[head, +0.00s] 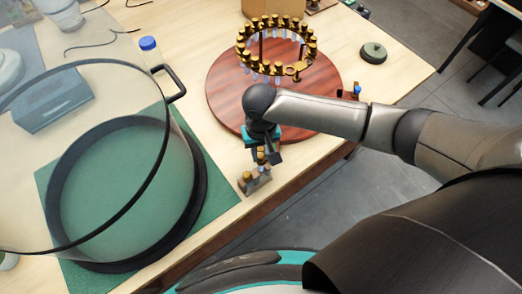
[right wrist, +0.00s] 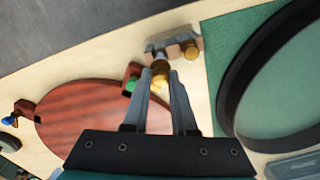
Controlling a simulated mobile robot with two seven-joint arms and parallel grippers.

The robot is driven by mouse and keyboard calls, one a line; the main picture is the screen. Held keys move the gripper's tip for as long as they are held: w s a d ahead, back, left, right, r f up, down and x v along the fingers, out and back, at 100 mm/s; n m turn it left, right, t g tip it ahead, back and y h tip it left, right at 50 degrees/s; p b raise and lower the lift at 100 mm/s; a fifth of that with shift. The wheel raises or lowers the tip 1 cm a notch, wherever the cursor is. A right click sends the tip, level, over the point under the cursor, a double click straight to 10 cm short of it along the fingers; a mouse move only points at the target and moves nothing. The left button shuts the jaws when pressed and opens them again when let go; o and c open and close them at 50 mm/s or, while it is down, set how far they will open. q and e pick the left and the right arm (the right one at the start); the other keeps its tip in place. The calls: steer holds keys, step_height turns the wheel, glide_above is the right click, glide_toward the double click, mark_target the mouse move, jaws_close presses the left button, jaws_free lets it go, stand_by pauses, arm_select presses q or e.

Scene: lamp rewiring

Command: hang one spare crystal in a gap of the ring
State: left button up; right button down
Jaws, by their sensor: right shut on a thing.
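The ring (head: 240,50) carries several gold caps with clear crystals below them and stands above a round red-brown wooden board (head: 225,90). My right gripper (head: 266,158) is just above the rack, pointing down. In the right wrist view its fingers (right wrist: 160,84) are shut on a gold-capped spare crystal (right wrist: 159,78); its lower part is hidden. My left gripper is not in view.
A large clear cover with a black rim and handle (head: 174,84) stands over a green mat (head: 217,190) at left. A blue-capped bottle (head: 148,46) stands behind it. A dark green round object (head: 373,52) lies right of the board.

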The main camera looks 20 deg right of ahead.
step_height(320, 180, up, 3)
steer(key=shift+f+p, duration=0.2)
steer(key=shift+p, duration=1.05)
steer(key=shift+r, duration=0.25)
steer(key=shift+r+b, duration=0.3)
steer(key=shift+r, duration=0.55)
